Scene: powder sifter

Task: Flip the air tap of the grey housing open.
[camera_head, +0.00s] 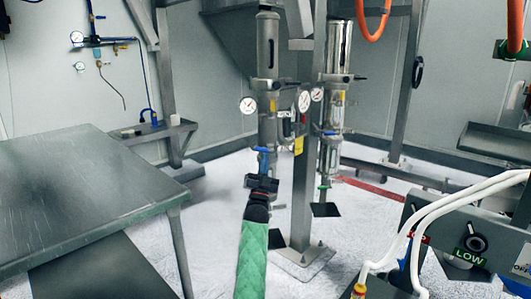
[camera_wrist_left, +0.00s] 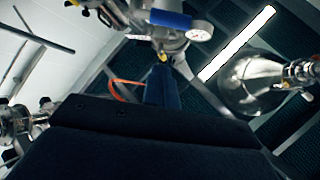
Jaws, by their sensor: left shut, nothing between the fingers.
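A tall grey metal housing (camera_head: 267,48) stands upright left of the central post, with a round gauge at its side. A blue tap handle (camera_head: 263,149) sits on its lower part. In the left wrist view the blue handle (camera_wrist_left: 168,18) lies crosswise at the top, left of a gauge (camera_wrist_left: 199,31). My left gripper (camera_head: 262,181), on a green-sleeved arm, is just below the handle. Its dark fingers (camera_wrist_left: 162,85) are shut and empty, pointing up towards the handle. I cannot tell whether they touch it. My right gripper is out of view.
A second metal housing (camera_head: 335,65) with a gauge stands right of the central post (camera_head: 303,200). A steel table (camera_head: 85,185) fills the left. A grey box with a LOW knob (camera_head: 477,243) and white hoses (camera_head: 428,212) are at lower right.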

